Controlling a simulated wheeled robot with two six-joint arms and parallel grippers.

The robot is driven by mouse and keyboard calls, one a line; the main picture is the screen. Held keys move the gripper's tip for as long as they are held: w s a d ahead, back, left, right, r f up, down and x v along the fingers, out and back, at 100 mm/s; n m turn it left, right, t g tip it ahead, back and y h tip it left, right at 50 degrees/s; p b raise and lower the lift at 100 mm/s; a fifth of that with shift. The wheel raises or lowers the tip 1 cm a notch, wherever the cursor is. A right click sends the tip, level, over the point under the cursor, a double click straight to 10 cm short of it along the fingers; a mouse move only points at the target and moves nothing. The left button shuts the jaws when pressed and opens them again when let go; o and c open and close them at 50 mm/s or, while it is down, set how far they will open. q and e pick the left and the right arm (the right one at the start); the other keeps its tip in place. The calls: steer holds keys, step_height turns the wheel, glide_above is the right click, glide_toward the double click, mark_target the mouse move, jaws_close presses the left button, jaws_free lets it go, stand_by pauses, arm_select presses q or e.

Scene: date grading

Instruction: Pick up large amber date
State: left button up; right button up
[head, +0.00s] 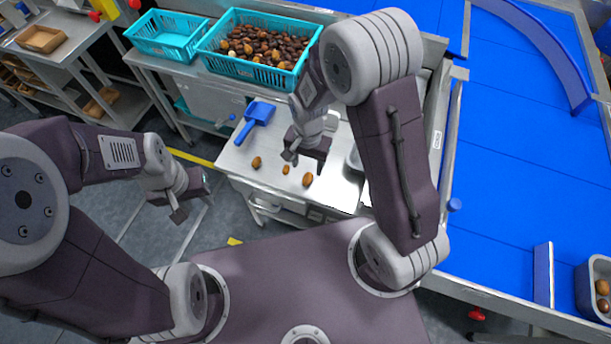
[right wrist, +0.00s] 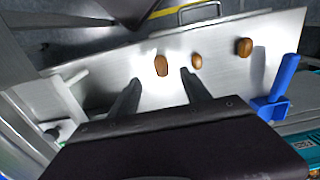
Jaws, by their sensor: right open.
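Three dates lie apart in a row on the steel table. The one nearest the robot, a large amber date (head: 307,180), also shows in the right wrist view (right wrist: 161,65). A smaller orange date (head: 285,170) lies beside it, and a browner large date (head: 256,162) lies nearest the blue scoop. My right gripper (head: 306,158) is open and empty above the table. In the right wrist view its fingers (right wrist: 160,82) point towards the large amber date, which shows just beyond and between their tips. My left gripper (head: 190,200) is off the table over the floor; its jaw opening is unclear.
A blue scoop (head: 257,113) lies on the table behind the dates. A teal crate full of dates (head: 209,61) and an emptier teal crate (head: 141,41) stand further back. A blue conveyor (head: 530,170) runs on the right, with a grey bin of dates (head: 585,290) at its near end.

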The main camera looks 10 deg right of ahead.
mark_target(307, 177)
step_height(307, 177, down, 3)
steer(key=shift+w+d+f, duration=0.15)
step_height(307, 177, down, 4)
steer(key=shift+f, duration=0.2)
steer(key=shift+w+f, duration=0.15)
steer(key=shift+f, duration=0.25)
steer(key=shift+r, duration=0.1)
steer(key=c, duration=0.9)
